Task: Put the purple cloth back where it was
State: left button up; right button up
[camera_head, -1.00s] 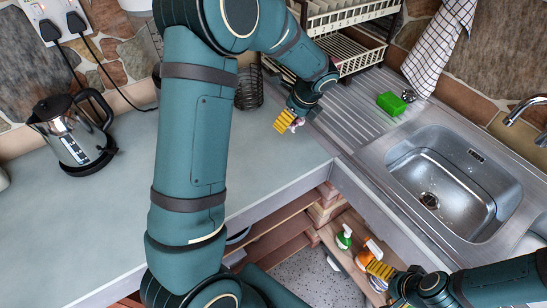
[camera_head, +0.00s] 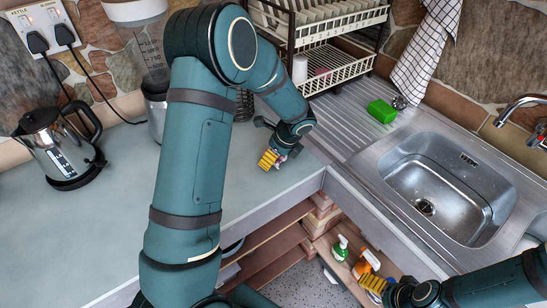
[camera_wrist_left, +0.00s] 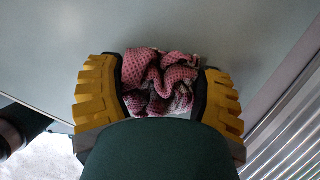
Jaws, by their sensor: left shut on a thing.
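My left gripper (camera_head: 270,158) is shut on the purple cloth, with its yellow fingers on either side. In the left wrist view the cloth (camera_wrist_left: 160,78) is a crumpled, pinkish-purple bundle with dark dots between the fingers (camera_wrist_left: 160,100). It is over the grey worktop (camera_head: 110,215); I cannot tell whether it touches. In the head view the cloth is mostly hidden by the gripper. My right gripper (camera_head: 373,285) is at the lower right, by the spray bottles; its opening is unclear.
A kettle (camera_head: 62,150) and a blender (camera_head: 150,75) stand on the worktop. The dish rack (camera_head: 335,70), green sponge (camera_head: 382,111) and sink (camera_head: 440,180) are to the right. A checked towel (camera_head: 425,45) hangs behind. Green (camera_head: 340,248) and orange (camera_head: 366,263) spray bottles stand below.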

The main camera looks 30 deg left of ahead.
pick_arm(q)
jog(key=shift+f, duration=0.35)
jog(key=shift+f, duration=0.15)
jog(key=o, duration=0.8)
jog(key=shift+d+r, duration=0.1)
jog(key=shift+r, duration=0.3)
jog(key=p+v, duration=0.2)
jog(key=v, duration=0.9)
jog(key=shift+r, duration=0.25)
